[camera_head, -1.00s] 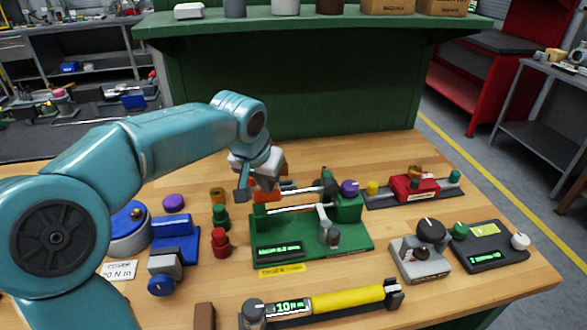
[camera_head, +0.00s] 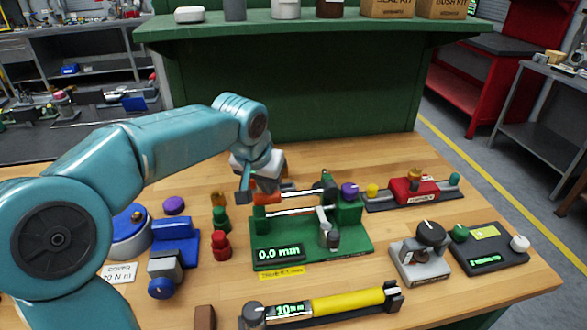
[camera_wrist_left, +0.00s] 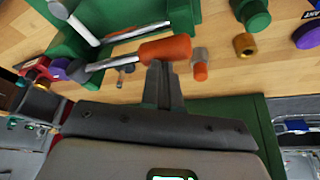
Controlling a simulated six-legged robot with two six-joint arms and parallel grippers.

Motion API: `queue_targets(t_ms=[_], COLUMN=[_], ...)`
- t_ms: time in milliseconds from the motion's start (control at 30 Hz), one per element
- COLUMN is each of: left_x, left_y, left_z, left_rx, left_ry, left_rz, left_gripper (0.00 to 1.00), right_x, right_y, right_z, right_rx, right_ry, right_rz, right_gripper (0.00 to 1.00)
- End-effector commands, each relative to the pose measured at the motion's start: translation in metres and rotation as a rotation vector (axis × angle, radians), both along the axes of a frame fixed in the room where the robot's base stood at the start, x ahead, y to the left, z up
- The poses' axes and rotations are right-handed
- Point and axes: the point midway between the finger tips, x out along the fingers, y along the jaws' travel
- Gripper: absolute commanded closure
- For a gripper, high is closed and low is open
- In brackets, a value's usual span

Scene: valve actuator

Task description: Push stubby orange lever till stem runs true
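The stubby orange lever (camera_head: 267,198) is at the back left of a green fixture (camera_head: 345,245). In the left wrist view its orange handle (camera_wrist_left: 165,48) is on a grey shaft. The silver stem (camera_head: 294,211) lies across the fixture and looks about straight. The fixture's display (camera_head: 279,253) reads 0.0 mm. My left gripper (camera_head: 252,192) is at the lever's handle. In the left wrist view its fingers (camera_wrist_left: 160,72) are together, with their tips at the handle's near side, apparently touching it. My right gripper is not in view.
Green and red knobs (camera_head: 221,243) stand left of the fixture, near a blue clamp (camera_head: 175,243). A yellow-handled torque tool (camera_head: 345,299) lies in front. A grey dial block (camera_head: 420,262) and a red unit (camera_head: 410,188) are at the right. Bare bench lies behind the fixture.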

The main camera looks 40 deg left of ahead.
Motion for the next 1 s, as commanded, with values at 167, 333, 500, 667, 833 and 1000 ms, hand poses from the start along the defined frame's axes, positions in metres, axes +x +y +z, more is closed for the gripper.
queue_targets(t_ms=[167,333,500,667,833,1000], left_x=[0.003,0.005,0.007,0.009,0.011,0.013], left_y=[-0.002,-0.004,-0.006,-0.007,-0.009,-0.011], left_z=[0.015,0.026,0.037,0.047,0.058,0.069], left_rx=[-0.001,0.0,0.0,0.0,0.0,0.0], left_ry=[0.0,0.0,0.001,0.001,0.001,0.001], left_rz=[0.0,0.0,-0.001,-0.001,0.0,0.0], left_gripper=[1.0,1.0,1.0,1.0,1.0,1.0], right_x=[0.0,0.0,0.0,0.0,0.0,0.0], right_y=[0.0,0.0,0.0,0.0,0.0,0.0], right_z=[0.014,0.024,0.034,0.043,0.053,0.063], right_rx=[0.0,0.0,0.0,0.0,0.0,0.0], right_ry=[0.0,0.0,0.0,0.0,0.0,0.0], right_rz=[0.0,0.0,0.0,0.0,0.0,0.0], right_gripper=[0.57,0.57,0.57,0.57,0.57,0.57])
